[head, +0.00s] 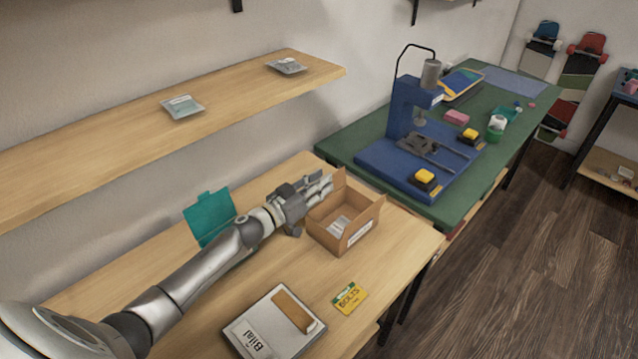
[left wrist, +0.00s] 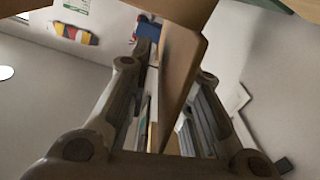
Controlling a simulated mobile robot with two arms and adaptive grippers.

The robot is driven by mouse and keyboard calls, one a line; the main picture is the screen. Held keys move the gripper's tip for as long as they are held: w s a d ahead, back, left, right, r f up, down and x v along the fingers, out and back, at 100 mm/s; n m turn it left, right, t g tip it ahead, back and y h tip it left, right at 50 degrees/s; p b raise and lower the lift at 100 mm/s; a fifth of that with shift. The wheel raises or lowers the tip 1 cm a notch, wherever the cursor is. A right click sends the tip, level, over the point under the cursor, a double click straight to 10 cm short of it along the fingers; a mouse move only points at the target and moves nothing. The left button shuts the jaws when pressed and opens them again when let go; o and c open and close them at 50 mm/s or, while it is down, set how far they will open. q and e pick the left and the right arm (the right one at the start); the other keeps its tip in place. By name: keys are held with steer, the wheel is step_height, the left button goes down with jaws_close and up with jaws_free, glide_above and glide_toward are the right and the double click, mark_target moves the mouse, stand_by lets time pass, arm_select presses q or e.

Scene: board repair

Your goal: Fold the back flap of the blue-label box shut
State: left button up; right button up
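The brown cardboard box (head: 357,244) stands open on the near wooden table, with flaps raised. A label shows on its front, but its colour is hard to make out. My left gripper (head: 322,184) reaches in from the left at the box's back-left corner, by a raised flap (head: 339,182). In the left wrist view a brown cardboard flap (left wrist: 181,75) stands between the two spread fingers of my left gripper (left wrist: 172,60). The fingers look open; whether either touches the flap is unclear. A small grey packet (head: 338,226) lies inside the box. My right gripper is not in view.
A teal open case (head: 208,214) stands behind my left forearm. A white tray marked "Bilal" (head: 258,330) and a yellow bolts packet (head: 350,298) lie in front. A wooden shelf (head: 235,95) hangs above. A green bench (head: 350,145) with a blue press (head: 402,108) adjoins.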

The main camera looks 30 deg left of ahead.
arm_select(q)
jaws_close()
steer(key=shift+d+m, duration=0.1)
steer(key=shift+m, duration=0.2)
steer(key=shift+s+d+f+m+p, duration=0.15)
steer(key=shift+d+m, duration=0.35)
steer(key=shift+m, duration=0.55)
steer(key=shift+s+d+r+m+p, duration=0.15)
steer(key=shift+d+m, duration=0.35)
steer(key=shift+m, duration=0.6)
steer(key=shift+s+d+f+m+p, duration=0.2)
steer(key=shift+d+m, duration=0.3)
steer(key=shift+m, duration=0.55)
steer(key=shift+o, duration=1.1)
jaws_free()
steer(key=v, duration=1.2)
